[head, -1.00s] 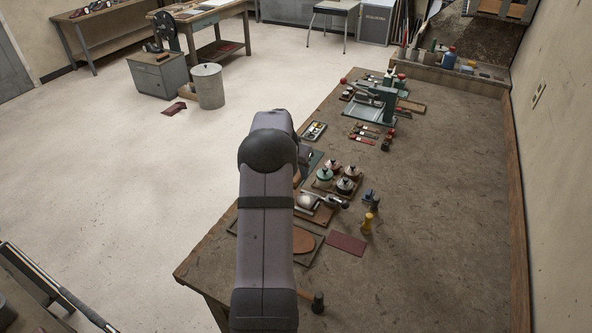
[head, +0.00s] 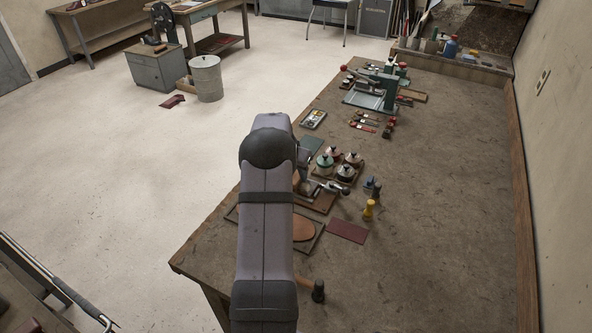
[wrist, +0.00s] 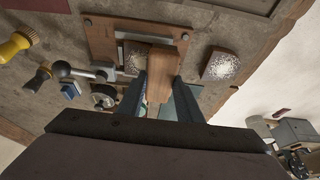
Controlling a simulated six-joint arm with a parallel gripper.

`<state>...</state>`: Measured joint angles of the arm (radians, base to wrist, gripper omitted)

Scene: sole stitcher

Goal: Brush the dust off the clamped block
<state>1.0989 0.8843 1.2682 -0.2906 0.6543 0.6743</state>
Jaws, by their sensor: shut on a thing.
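In the wrist view my gripper (wrist: 163,82) is shut on a wooden brush (wrist: 160,68), held over a brown board (wrist: 103,38). The brush's bristles cannot be made out. A pale, speckled, dusty block (wrist: 136,57) shows just left of the brush, partly hidden by the brush and a finger. A metal clamp rod with a ball end (wrist: 61,69) reaches toward this block from the left. I cannot tell whether the brush touches the block. In the head view my arm hides most of the gripper; the board (head: 322,203) shows beside it.
Another speckled pale piece (wrist: 221,65) lies right of the board, near the bench edge. Lidded pots (head: 345,172) stand just behind the board. A yellow-handled tool (head: 369,210), a dark red sheet (head: 347,231) and a hammer (head: 318,291) lie nearby. The bench's right side is clear.

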